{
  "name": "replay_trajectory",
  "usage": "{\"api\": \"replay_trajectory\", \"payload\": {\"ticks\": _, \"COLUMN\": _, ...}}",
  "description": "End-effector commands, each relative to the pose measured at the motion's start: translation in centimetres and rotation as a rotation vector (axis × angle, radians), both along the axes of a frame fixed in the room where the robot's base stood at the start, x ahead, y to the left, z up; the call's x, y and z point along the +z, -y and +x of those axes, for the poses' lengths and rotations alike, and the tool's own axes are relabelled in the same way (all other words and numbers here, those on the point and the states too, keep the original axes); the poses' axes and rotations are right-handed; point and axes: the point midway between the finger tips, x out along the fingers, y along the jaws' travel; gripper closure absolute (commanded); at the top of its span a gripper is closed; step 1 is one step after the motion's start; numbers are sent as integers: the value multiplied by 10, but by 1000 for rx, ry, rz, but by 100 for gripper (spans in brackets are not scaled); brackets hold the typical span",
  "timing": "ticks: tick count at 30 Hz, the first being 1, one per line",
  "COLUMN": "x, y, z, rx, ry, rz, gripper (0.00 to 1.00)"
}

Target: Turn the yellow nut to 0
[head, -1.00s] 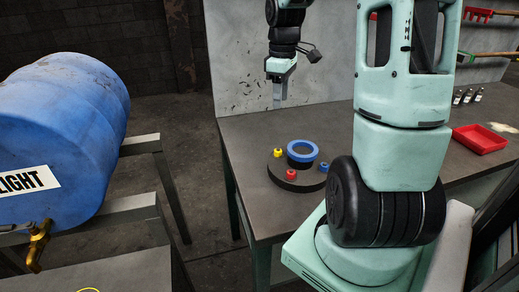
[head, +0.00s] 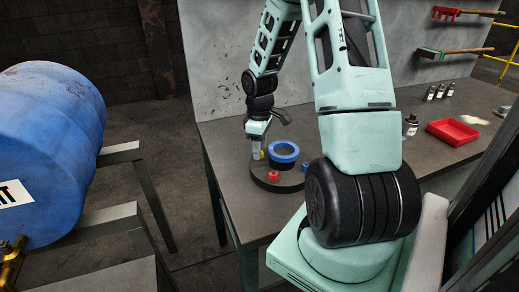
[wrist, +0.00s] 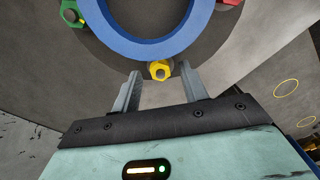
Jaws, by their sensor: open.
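The yellow nut (wrist: 160,70) sits on the rim of a dark round base (wrist: 228,40) beside a blue ring (wrist: 150,46). In the head view the nut (head: 262,155) is partly hidden by my gripper (head: 257,150). In the wrist view my gripper (wrist: 160,76) is open, with one finger on each side of the nut and visible gaps between. A red nut (head: 273,176) and a blue nut (head: 304,168) sit on the same base. A green nut (wrist: 72,14) shows in the wrist view. No readable 0 mark shows.
The base stands near the left end of a grey workbench (head: 228,170). A red tray (head: 453,132) and several small bottles (head: 411,125) stand farther right. A blue barrel (head: 45,150) on a metal frame is at the left. A grey panel (head: 222,90) rises behind the bench.

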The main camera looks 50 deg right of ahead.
Motion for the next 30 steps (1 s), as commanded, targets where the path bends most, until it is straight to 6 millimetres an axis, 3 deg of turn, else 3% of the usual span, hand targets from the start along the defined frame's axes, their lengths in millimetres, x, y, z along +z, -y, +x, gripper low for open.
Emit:
{"api": "replay_trajectory", "payload": {"ticks": 12, "x": -9, "y": 0, "z": 0, "rx": 1, "ry": 0, "rz": 0, "gripper": 56}}
{"api": "replay_trajectory", "payload": {"ticks": 17, "x": -9, "y": 0, "z": 0, "rx": 1, "ry": 0, "rz": 0, "gripper": 100}}
{"api": "replay_trajectory", "payload": {"ticks": 30, "x": -8, "y": 0, "z": 0, "rx": -68, "ry": 0, "rz": 0, "gripper": 100}}
